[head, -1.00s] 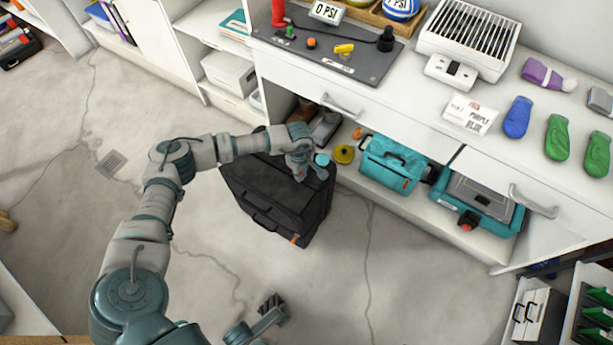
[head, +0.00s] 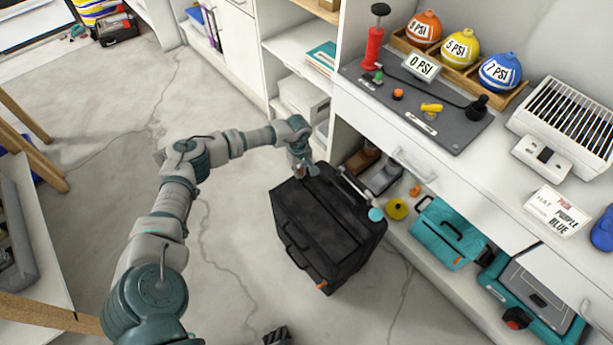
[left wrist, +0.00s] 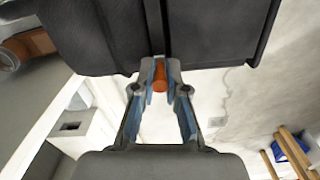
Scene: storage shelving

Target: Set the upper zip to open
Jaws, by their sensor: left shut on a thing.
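The black suitcase (head: 330,225) stands on the floor in front of the shelving. One orange pull (head: 321,285) shows low on its near edge in the head view. My left gripper (head: 304,172) is at the suitcase's far upper corner. In the left wrist view the left gripper (left wrist: 160,82) is shut on a small orange zip pull (left wrist: 159,78), right by the dark suitcase (left wrist: 210,35) side. The zip's track is too unclear to tell how far open it is. My right gripper (head: 277,336) shows only in part at the bottom edge; its jaws are unclear.
The open lower shelf beside the suitcase holds a yellow round thing (head: 397,209) and a teal bag (head: 450,233). The counter above carries a grey board (head: 415,105) and a white rack (head: 572,120). Floor left of the suitcase is clear.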

